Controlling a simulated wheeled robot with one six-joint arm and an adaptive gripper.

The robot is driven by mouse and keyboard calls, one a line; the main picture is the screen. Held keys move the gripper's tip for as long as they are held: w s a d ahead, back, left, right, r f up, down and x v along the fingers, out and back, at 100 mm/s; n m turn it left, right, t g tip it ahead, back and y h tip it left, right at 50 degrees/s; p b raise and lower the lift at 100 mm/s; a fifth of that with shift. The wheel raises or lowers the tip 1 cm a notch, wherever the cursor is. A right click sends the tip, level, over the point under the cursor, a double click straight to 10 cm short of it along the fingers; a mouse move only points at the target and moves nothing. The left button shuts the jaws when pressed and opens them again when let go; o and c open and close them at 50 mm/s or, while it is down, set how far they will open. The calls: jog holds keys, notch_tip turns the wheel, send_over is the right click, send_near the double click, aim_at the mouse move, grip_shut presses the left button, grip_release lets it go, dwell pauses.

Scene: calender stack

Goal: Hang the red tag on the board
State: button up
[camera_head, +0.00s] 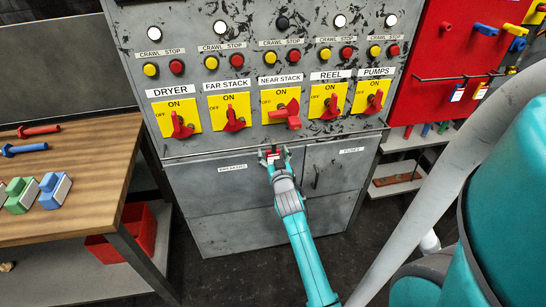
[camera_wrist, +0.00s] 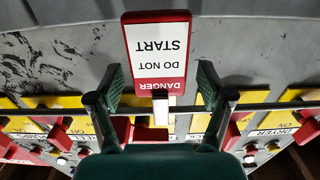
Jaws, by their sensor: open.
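The red-and-white tag (camera_wrist: 158,52) reads DANGER DO NOT START, upside down in the wrist view. It lies ahead of my gripper (camera_wrist: 160,88), whose two fingers are apart on either side of the tag's lower part, with gaps to it. A small pale piece (camera_wrist: 160,108) shows at the tag's red end; I cannot tell what holds it. In the head view my gripper (camera_head: 273,154) is at the front of the grey cabinet, below the NEAR STACK switch (camera_head: 281,108), and partly hides the tag. A red board (camera_head: 443,45) with a rail and small tags is at the upper right.
Several yellow switch plates with red handles line the grey cabinet (camera_head: 240,195). A wooden table (camera_head: 85,170) at left holds red and blue tools and coloured blocks. A red bin (camera_head: 128,232) stands below. Dark floor lies before the cabinet.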

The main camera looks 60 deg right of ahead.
jog(key=c, duration=1.3)
jog(key=shift+o, duration=0.2)
jog(key=shift+r, duration=0.45)
jog(key=v, duration=1.8)
jog(key=shift+r, duration=0.3)
